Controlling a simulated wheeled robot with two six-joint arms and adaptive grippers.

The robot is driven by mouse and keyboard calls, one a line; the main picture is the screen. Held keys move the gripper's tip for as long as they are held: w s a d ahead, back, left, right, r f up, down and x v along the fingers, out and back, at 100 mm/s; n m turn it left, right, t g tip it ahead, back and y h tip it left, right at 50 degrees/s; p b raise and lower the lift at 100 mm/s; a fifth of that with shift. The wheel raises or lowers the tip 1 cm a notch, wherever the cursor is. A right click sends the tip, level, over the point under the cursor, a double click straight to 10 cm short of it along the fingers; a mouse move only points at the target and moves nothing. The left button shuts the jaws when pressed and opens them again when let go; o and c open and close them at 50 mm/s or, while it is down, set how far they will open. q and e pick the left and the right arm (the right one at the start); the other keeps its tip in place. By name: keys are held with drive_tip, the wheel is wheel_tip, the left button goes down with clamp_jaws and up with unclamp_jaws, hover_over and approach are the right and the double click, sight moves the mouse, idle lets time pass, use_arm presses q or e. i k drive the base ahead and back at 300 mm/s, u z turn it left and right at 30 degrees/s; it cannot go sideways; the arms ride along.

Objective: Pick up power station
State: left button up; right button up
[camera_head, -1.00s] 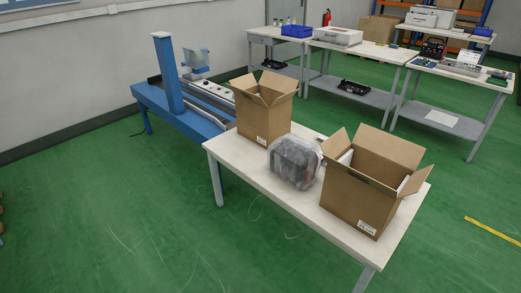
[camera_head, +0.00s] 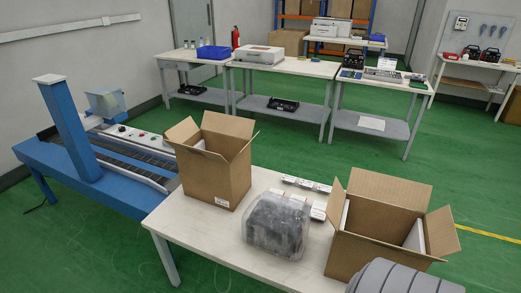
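Two black box-shaped units that look like power stations stand on the white table at the far right; one is the right-hand unit (camera_head: 490,56), the other the left-hand unit (camera_head: 471,52). A similar black unit (camera_head: 352,60) stands on the back table in the middle right. On the near table, a dark object under a clear, rounded plastic cover (camera_head: 277,224) sits between two open cardboard boxes; what is inside cannot be made out. Neither gripper is in view. A grey rounded part at the bottom right seems to be my own arm.
The near white table (camera_head: 210,249) holds the left open box (camera_head: 222,180), the right open box (camera_head: 352,252) and small white packs (camera_head: 304,184). A blue conveyor machine (camera_head: 65,142) adjoins its left. Green floor (camera_head: 300,137) is clear between the near and back tables.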

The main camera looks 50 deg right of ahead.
sight(275, 224)
drive_tip(key=z, duration=0.5)
drive_tip(key=i, duration=0.85)
drive_tip(key=z, duration=0.75)
